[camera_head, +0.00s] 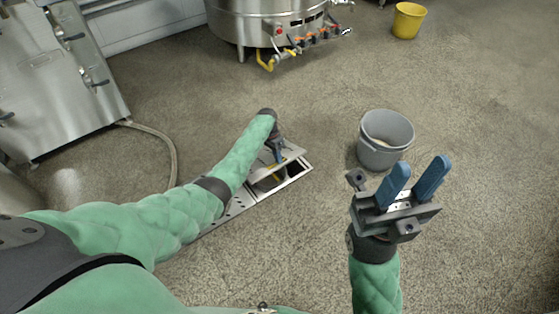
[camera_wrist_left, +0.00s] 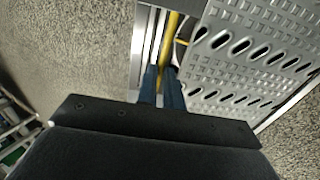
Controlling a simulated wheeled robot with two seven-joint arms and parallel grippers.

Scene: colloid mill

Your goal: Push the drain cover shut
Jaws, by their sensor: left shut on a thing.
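The drain cover (camera_head: 290,155) is a slotted, textured metal plate. It stands tilted up over the open part of the floor drain (camera_head: 296,178), with a dark gap below it. My left gripper (camera_head: 277,152) is shut at the cover's edge. In the left wrist view its dark blue fingers (camera_wrist_left: 162,85) are close together beside the cover (camera_wrist_left: 250,50), and the exact gripped spot is hidden. A yellow strip (camera_wrist_left: 171,35) runs up from the fingertips along the cover's edge. My right gripper (camera_head: 412,183) is open and empty, with its blue fingers apart, to the right of the drain.
A grey bucket (camera_head: 384,138) stands on the floor right of the drain, close behind my right gripper. A yellow bucket (camera_head: 408,20) and a round steel vessel (camera_head: 275,20) are at the back. Steel equipment (camera_head: 60,75) and a hose (camera_head: 165,145) are at the left.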

